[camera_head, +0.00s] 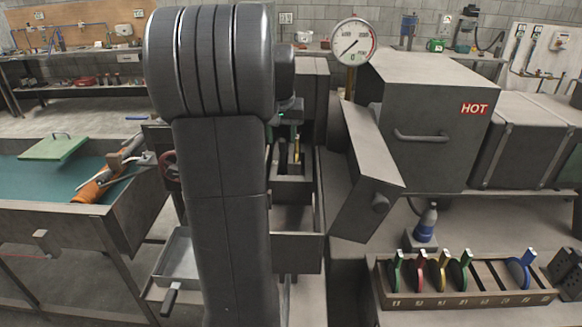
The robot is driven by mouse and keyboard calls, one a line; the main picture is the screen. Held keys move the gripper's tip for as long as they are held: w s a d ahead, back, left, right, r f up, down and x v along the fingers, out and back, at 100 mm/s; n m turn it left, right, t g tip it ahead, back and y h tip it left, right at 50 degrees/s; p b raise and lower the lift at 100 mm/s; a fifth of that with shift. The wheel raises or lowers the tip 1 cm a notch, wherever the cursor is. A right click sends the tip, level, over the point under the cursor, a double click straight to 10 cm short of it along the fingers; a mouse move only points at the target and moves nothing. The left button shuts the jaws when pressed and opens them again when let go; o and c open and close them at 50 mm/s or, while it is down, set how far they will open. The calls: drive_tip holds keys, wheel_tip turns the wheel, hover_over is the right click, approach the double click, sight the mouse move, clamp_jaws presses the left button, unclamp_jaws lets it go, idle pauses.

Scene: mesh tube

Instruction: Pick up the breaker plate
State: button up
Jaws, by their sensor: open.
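My arm fills the middle of the view and hides much behind it. My gripper (290,150) shows small beyond the arm, pointing down over an open grey metal housing (292,218). Its fingers look apart, with a small yellowish part (297,152) by them; I cannot tell whether they touch it. No plate is clearly visible in the jaws. I cannot tell which thing is the breaker plate.
A grey machine box marked HOT (430,125) stands to the right, with a tilted grey door or cover (367,185) and a pressure gauge (353,42). A blue bottle (426,222) stands behind the rack. A bench with a teal top (40,182) is at left.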

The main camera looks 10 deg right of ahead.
sight(282, 140)
drive_tip(key=shift+x, duration=0.85)
drive_tip(key=shift+f, duration=0.6)
drive_tip(key=shift+w+d+f, duration=0.1)
drive_tip(key=shift+w+f, duration=0.1)
drive_tip(key=shift+w, duration=0.1)
drive_tip(key=shift+s+r, duration=0.1)
drive_tip(key=shift+c, duration=0.6)
clamp_jaws()
drive_tip(key=shift+r, duration=0.25)
